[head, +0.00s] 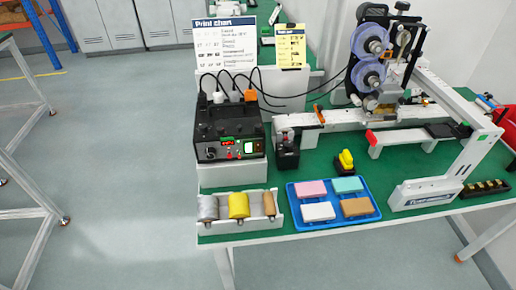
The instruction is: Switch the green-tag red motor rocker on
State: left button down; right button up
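A black control box (229,130) stands on a white stand at the left end of the green-topped table. Its front panel has a green-edged patch with red marks (227,142), too small to read. A round dark knob with a light face (210,152) is at the left. I cannot tell which small red part is the green-tag rocker or which way it is tipped. Neither of my grippers is in view.
Cables rise from the box's top to the coding machine (370,75). In front are a white tray with rolls (280,223) and a blue tray (374,213) with several coloured blocks. A black-and-yellow object (346,161) and a small black block (287,155) stand nearby. Open floor lies left.

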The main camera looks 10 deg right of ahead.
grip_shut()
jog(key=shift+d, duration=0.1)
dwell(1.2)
